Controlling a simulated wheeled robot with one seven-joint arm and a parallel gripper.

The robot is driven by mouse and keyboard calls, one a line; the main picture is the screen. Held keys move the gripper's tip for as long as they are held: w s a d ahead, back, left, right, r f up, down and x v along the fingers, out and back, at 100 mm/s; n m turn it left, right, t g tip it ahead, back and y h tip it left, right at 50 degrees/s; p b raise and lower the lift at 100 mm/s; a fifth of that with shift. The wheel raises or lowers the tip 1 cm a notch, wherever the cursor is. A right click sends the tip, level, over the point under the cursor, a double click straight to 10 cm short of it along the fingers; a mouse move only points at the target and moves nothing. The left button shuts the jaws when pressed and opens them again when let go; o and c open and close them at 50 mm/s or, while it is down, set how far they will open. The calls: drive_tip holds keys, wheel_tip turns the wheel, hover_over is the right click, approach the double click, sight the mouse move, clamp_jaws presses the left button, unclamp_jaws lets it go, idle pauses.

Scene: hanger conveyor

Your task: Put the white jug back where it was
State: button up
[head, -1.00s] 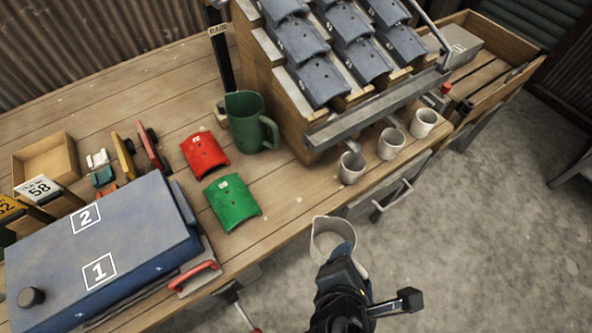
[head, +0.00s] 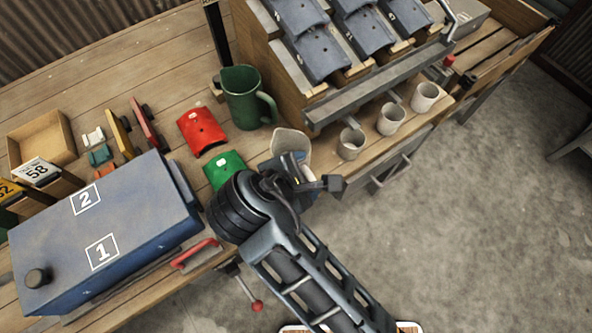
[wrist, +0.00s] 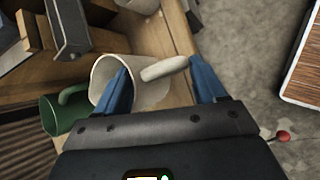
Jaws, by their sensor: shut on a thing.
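The white jug (head: 291,143) is upright or nearly so over the front of the bench, right of the green jug and left of the nearest cup. I cannot tell whether its base touches the wood. My gripper (head: 297,166) is shut on the white jug; my arm hides its lower part in the head view. In the wrist view, the white jug (wrist: 132,72) has its pale handle lying between the blue fingers of my gripper (wrist: 163,82).
A green jug (head: 243,97) stands close behind on the left, also in the wrist view (wrist: 62,112). Red (head: 201,131) and green (head: 222,165) curved plates lie left. Cups (head: 351,144) line the rack's front (head: 375,88). A blue box (head: 105,225) fills the bench's left.

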drive_tip(key=shift+w+a+f, duration=0.1)
drive_tip(key=shift+w+a, duration=0.55)
drive_tip(key=shift+w, duration=0.25)
drive_tip(key=shift+f, duration=1.65)
drive_tip(key=shift+f, duration=0.15)
drive_tip(key=o, duration=1.5)
drive_tip(key=shift+o, duration=0.2)
drive_tip(key=v, duration=1.2)
drive_tip(key=shift+d, duration=0.1)
